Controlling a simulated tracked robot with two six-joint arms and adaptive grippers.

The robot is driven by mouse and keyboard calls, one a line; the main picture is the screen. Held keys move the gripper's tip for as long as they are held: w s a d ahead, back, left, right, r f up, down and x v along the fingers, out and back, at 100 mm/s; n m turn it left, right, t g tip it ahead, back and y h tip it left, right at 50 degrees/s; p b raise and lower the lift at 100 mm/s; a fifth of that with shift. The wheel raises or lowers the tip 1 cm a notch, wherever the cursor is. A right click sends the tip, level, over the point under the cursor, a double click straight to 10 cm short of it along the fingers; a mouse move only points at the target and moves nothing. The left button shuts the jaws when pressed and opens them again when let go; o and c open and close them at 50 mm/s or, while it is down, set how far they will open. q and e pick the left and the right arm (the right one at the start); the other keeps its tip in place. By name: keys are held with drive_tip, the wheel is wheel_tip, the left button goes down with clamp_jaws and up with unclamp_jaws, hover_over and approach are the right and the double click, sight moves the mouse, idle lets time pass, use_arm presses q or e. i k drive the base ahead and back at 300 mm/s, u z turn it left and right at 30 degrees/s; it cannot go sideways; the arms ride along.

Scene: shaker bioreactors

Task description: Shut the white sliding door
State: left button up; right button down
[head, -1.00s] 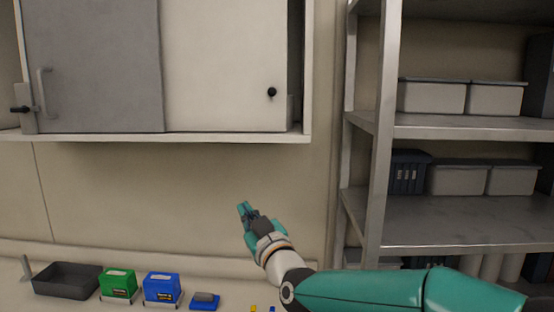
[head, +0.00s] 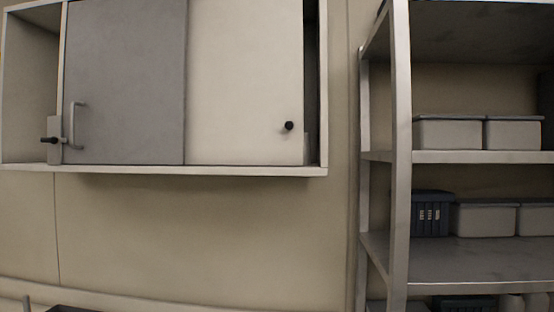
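The white sliding door (head: 245,85) is in the wall cabinet (head: 200,171) in the upper part of the head view. It has a round black knob (head: 289,126) near its lower right edge. A narrow dark gap (head: 312,80) shows between the door's right edge and the cabinet's right side wall. The grey door (head: 125,85) is beside it on the left, with a vertical bar handle (head: 76,125). Neither of my grippers shows in the head view now.
A metal shelf rack (head: 400,160) with grey lidded bins (head: 448,134) and a dark crate (head: 431,214) stands at the right. The cabinet's left end is open, with a black-knobbed latch piece (head: 54,140) by the grey door. The wall below is clear.

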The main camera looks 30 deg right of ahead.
sight(244, 81)
drive_tip(key=u, duration=1.25)
drive_tip(key=i, duration=0.2)
drive_tip(key=z, duration=3.4)
drive_tip(key=k, duration=1.1)
drive_tip(key=u, duration=1.2)
drive_tip(key=i, duration=0.7)
drive_tip(key=u, duration=0.15)
